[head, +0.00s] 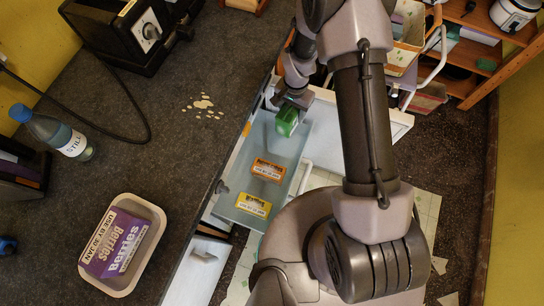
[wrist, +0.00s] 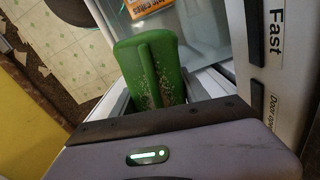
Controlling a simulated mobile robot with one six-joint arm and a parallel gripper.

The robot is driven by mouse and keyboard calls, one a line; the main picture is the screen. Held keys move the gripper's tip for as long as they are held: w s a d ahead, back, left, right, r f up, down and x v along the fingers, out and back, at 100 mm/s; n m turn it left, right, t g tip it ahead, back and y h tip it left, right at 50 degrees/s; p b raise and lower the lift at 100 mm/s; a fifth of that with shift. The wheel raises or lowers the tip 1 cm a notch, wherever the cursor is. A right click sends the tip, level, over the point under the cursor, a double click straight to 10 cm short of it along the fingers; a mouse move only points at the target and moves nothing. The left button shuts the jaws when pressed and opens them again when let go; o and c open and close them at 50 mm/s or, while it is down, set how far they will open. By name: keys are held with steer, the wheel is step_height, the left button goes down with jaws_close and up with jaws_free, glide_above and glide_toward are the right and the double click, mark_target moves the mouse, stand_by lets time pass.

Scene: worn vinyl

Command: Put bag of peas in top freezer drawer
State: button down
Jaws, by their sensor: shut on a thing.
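The green bag of peas (head: 287,121) hangs in my gripper (head: 293,99) over the far end of the open freezer drawer (head: 264,143). In the wrist view the green bag (wrist: 150,72) stands upright between the jaws, shut on its lower part as seen there. The drawer is pale and see-through. I cannot tell whether the bag touches the drawer floor. My gripper and wrist hide part of the drawer's far end.
A dark worktop (head: 160,125) lies left of the drawer. A white door panel labelled "Fast" (wrist: 277,35) stands close beside my gripper.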

steer(key=f+m+b, duration=0.1)
steer(key=f+b, duration=0.1)
steer(key=f, duration=0.6)
steer(key=a+f+b, duration=0.1)
steer(key=f+b, duration=0.2)
steer(key=f, duration=0.5)
steer(key=s+a+f+m+b, duration=0.1)
steer(key=f+b, duration=0.1)
steer(key=f, duration=0.6)
steer(key=shift+a+f+m, duration=0.2)
steer(key=shift+a+m, duration=0.05)
steer(key=shift+m, duration=0.05)
steer(key=shift+f+b, duration=0.2)
steer(key=shift+b, duration=0.25)
steer(key=c, duration=0.6)
jaws_free()
